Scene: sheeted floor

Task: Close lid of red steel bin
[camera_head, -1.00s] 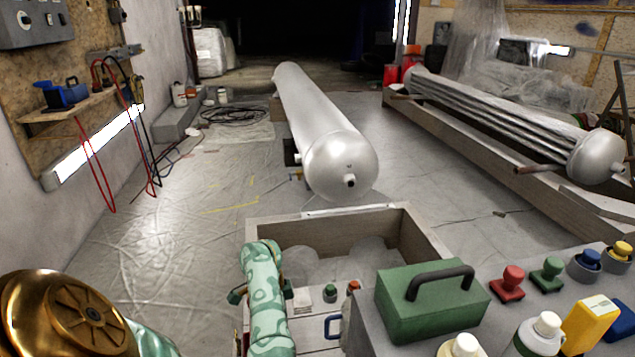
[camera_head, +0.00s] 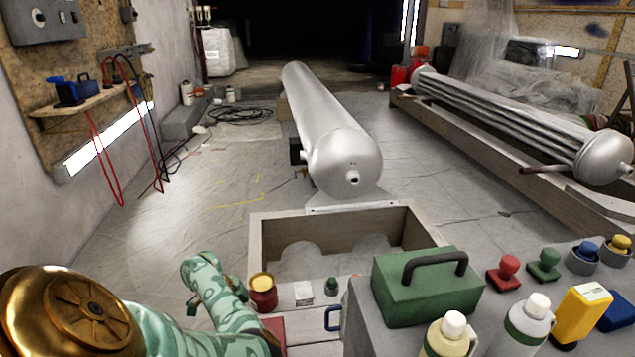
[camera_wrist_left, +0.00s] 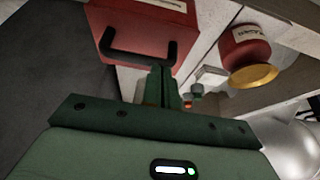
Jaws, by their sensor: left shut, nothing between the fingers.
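A red box (camera_wrist_left: 145,20) with a black handle and a pale label is at the top of the left wrist view; I take it to be the red steel bin. Its lid state cannot be made out. In the head view only a dark red patch (camera_head: 275,327) shows beside my left forearm, probably the same box. My left gripper (camera_wrist_left: 165,75) is shut and empty, its fingertips close to the handle's right end; contact cannot be told. In the head view the gripper itself is out of sight at the bottom edge. My right gripper is not in view.
A red jar with a yellow top (camera_head: 262,290) stands right of my left forearm, near a small white block (camera_head: 303,293). A green box (camera_head: 425,290) and several bottles and stamps crowd the right. An open wooden crate (camera_head: 270,217) lies beyond.

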